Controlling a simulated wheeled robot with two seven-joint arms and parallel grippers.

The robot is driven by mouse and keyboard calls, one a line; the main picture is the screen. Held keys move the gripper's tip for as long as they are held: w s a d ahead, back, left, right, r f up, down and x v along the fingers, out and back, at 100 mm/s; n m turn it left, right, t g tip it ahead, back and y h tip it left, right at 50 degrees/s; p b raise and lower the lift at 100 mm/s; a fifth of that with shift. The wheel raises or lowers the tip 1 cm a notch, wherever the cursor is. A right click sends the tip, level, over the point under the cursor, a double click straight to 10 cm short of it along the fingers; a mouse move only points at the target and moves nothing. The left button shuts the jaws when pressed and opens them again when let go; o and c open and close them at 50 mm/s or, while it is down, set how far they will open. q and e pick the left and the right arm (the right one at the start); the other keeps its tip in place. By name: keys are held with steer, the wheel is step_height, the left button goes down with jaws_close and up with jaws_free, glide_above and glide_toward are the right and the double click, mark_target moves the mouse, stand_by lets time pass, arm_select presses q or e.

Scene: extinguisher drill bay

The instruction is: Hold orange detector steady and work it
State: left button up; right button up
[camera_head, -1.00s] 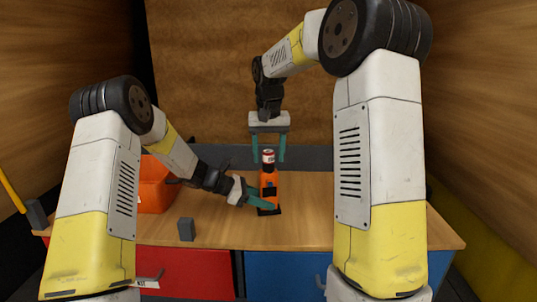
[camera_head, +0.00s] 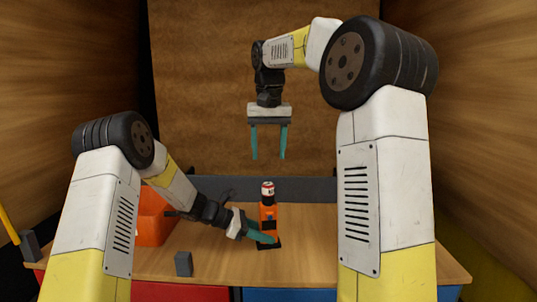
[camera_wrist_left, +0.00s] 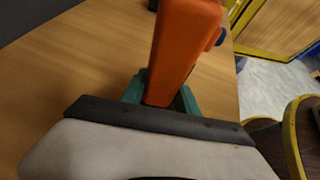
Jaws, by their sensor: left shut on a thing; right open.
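The orange detector (camera_head: 268,215) stands upright on the workbench, with a black lower part and a white-and-red top (camera_head: 267,188). My left gripper (camera_head: 268,238) is shut on its lower body from the left. In the left wrist view the orange body (camera_wrist_left: 183,50) sits between the teal fingers (camera_wrist_left: 160,92). My right gripper (camera_head: 269,156) is open and empty, pointing down above the detector's top, with a clear gap between them. The detector's face is partly hidden by my left finger.
An orange bin (camera_head: 153,218) stands at the left of the bench (camera_head: 340,245). A small grey block (camera_head: 183,264) is near the front edge. Red (camera_head: 180,291) and blue (camera_head: 290,295) drawer fronts are below. The bench right of the detector is clear.

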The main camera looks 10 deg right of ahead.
arm_select(q)
steer(key=o, duration=1.1)
steer(key=shift+c, duration=0.2)
